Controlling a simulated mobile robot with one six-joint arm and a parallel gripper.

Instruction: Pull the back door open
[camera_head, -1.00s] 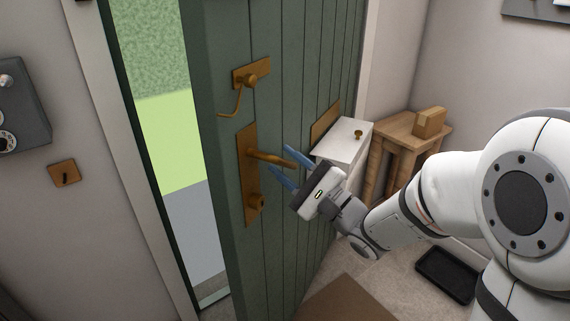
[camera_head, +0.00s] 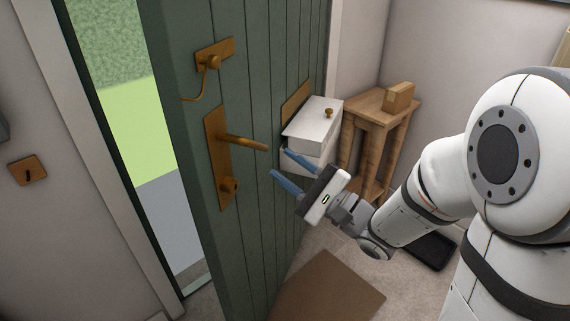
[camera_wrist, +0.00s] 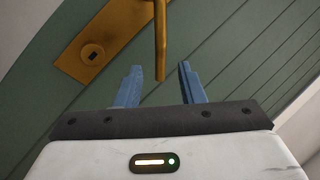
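The green plank back door (camera_head: 262,100) stands ajar, with a gap to the outside on its left. Its brass lever handle (camera_head: 243,143) sticks out to the right from a long brass plate (camera_head: 217,160) with a lock below. My gripper (camera_head: 280,168) is open, its two blue fingers apart, just right of and below the handle tip. In the wrist view the lever (camera_wrist: 160,45) hangs down ahead of the gap between the open fingers (camera_wrist: 158,82), and nothing is gripped. Above the handle is a brass latch with a hook (camera_head: 210,65).
A white box (camera_head: 312,125) with a brass knob is behind the gripper, by the door. A wooden stool (camera_head: 372,112) bears a small cardboard box (camera_head: 399,97). A brown mat (camera_head: 330,290) and a black tray (camera_head: 432,248) lie on the floor. A brass strike plate (camera_head: 27,171) is on the left wall.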

